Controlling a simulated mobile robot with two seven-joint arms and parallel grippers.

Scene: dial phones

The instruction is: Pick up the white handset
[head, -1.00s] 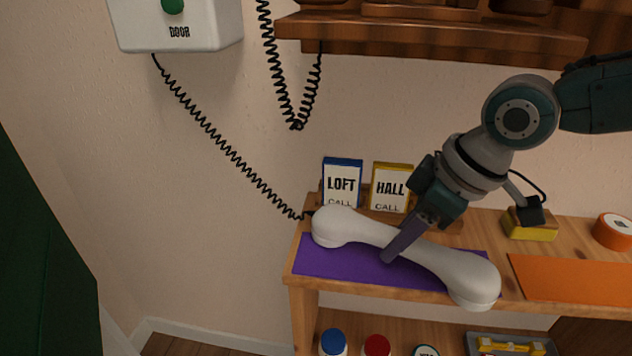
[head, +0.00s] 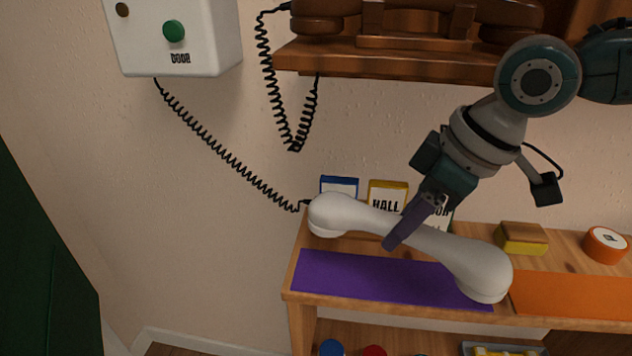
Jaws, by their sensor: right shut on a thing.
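The white handset (head: 462,258) is held above the wooden table, over the purple mat (head: 370,278). My right gripper (head: 408,226) is shut on its middle, with a finger in front of the grip. The handset slopes down from its left end to its right end. A black coiled cord (head: 225,155) runs from its left end up to the white DOOR wall box (head: 172,38). My left gripper is not in view.
Behind the handset stand a blue-edged card (head: 339,186) and a yellow-edged HALL card (head: 388,194), partly hidden. A brown phone (head: 415,20) sits on the upper shelf (head: 385,60). An orange mat (head: 575,297), a yellow-and-wood block (head: 522,238) and an orange roll (head: 605,244) are at the right.

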